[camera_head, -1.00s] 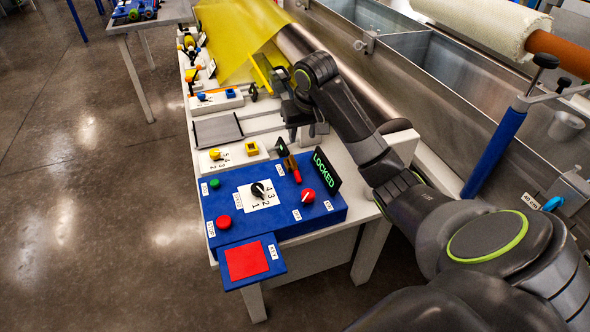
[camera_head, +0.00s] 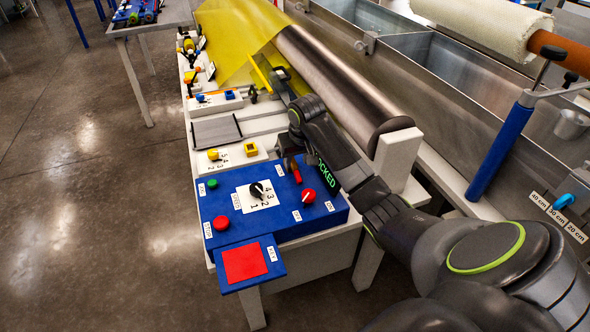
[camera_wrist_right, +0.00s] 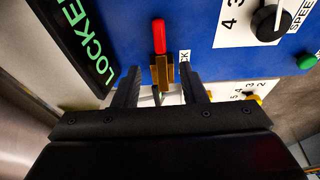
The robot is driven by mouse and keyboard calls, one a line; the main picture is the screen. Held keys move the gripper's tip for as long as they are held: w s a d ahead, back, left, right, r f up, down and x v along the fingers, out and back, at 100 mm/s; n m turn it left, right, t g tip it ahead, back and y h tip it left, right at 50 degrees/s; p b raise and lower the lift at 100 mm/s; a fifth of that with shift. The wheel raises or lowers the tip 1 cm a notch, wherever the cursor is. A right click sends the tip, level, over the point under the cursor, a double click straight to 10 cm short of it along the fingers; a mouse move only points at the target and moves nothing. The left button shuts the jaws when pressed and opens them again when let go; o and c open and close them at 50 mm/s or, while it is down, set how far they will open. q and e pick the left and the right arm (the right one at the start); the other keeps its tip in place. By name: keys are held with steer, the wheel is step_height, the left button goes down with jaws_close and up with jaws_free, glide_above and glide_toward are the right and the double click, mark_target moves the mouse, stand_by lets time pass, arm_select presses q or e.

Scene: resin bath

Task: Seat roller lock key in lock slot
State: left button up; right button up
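The red lever-like part (camera_wrist_right: 159,37) and a brass piece (camera_wrist_right: 162,72) below it sit on the blue control panel (camera_wrist_right: 200,60); I take them for the lock key and its slot, but cannot tell where one ends. In the head view the red part (camera_head: 297,177) shows just below my right gripper (camera_head: 291,166). In the wrist view my right gripper (camera_wrist_right: 163,80) is open, one finger on each side of the brass piece, with gaps on both sides. A sign reading LOCKED (camera_wrist_right: 82,40) stands beside it, partly hidden by my arm in the head view. My left gripper is not in view.
The panel carries a black dial (camera_head: 257,190), a red knob (camera_head: 309,196), a green button (camera_head: 213,184) and a red button (camera_head: 221,223). A red pad (camera_head: 244,262) juts out in front. A large metal roller (camera_head: 345,85) lies behind, beside a steel bath (camera_head: 440,75).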

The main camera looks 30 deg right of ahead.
mark_target(296, 168)
steer(key=x, duration=0.4)
steer(key=shift+s+a+f, duration=0.1)
steer(key=shift+a+f, duration=0.05)
steer(key=shift+f, duration=0.25)
jaws_close()
